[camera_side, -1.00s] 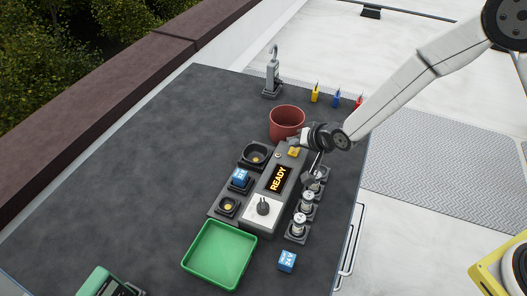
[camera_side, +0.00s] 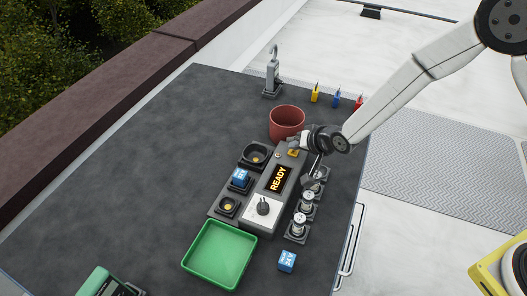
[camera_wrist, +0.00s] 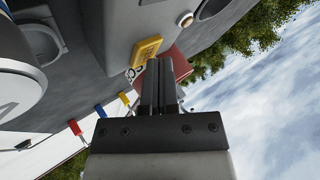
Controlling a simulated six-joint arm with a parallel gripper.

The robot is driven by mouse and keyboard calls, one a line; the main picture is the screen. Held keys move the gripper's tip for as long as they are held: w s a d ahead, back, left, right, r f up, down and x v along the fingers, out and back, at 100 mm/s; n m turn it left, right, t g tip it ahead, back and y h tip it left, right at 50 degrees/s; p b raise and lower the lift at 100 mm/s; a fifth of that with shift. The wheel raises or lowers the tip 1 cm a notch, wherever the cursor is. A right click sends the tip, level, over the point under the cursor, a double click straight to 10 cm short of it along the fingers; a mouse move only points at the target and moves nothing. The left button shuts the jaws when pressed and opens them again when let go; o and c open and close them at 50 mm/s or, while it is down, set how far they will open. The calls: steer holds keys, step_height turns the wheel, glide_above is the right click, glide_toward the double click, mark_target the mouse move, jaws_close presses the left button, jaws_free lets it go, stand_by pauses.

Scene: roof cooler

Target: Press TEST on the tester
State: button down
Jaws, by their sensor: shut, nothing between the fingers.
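The tester (camera_side: 258,193) is a grey unit on the dark table with an orange READY display (camera_side: 279,179) and a black knob (camera_side: 263,208) on a white plate. A yellow button (camera_side: 293,152) sits at its far end; it also shows in the wrist view (camera_wrist: 146,50), where its label cannot be read. My gripper (camera_side: 298,143) is at that far end, beside the button. In the wrist view my gripper (camera_wrist: 158,66) is shut and empty, its fingertips close to the button's edge. I cannot tell whether they touch it.
A red bin (camera_side: 287,122) stands just behind the tester. A green tray (camera_side: 219,255) lies in front. A blue 24V block (camera_side: 287,261) is on the table; another blue block (camera_side: 240,176) sits in a left socket. Metal cylinders (camera_side: 308,200) stand along the right. The left table area is clear.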

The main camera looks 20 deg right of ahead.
mark_target(298, 153)
steer(key=shift+s+f, duration=0.25)
steer(key=shift+f, duration=0.45)
stand_by(0.9)
steer(key=shift+r, duration=0.9)
steer(key=shift+w+r, duration=0.1)
steer(key=shift+r, duration=0.05)
steer(key=shift+r, duration=2.45)
steer(key=shift+d, duration=0.15)
